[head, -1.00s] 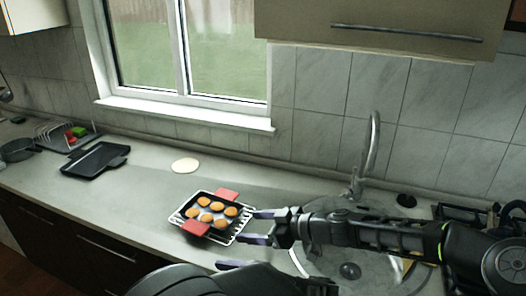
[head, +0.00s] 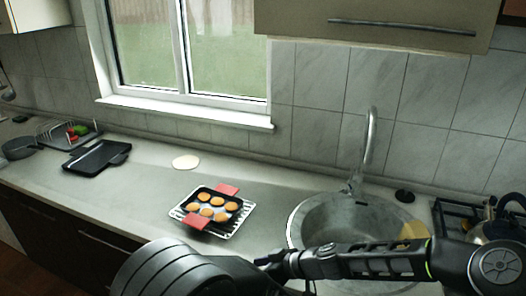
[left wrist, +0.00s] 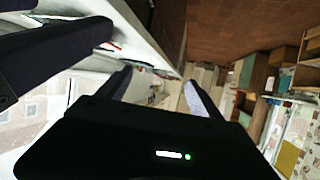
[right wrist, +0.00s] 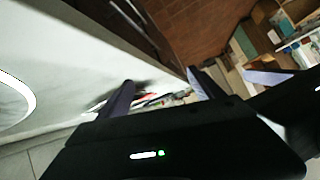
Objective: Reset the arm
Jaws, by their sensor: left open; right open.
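My right arm comes in from the right in the head view and reaches low across the sink's front. Its gripper (right wrist: 162,86) shows two parted fingers with nothing between them in the right wrist view. My left arm is a large dark link at the bottom of the head view, and its gripper is hidden there. In the left wrist view my left gripper (left wrist: 160,90) has its fingers apart and empty. Both grippers are clear of the dark baking tray (head: 211,213), which holds several golden round pieces.
The tray rests on a wire rack (head: 232,231), with red grips (head: 228,189) at two ends. A round sink (head: 298,226) with a tap (head: 369,150) is to its right. A white disc (head: 185,162), a black pan (head: 95,158) and a dish rack (head: 50,138) lie left.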

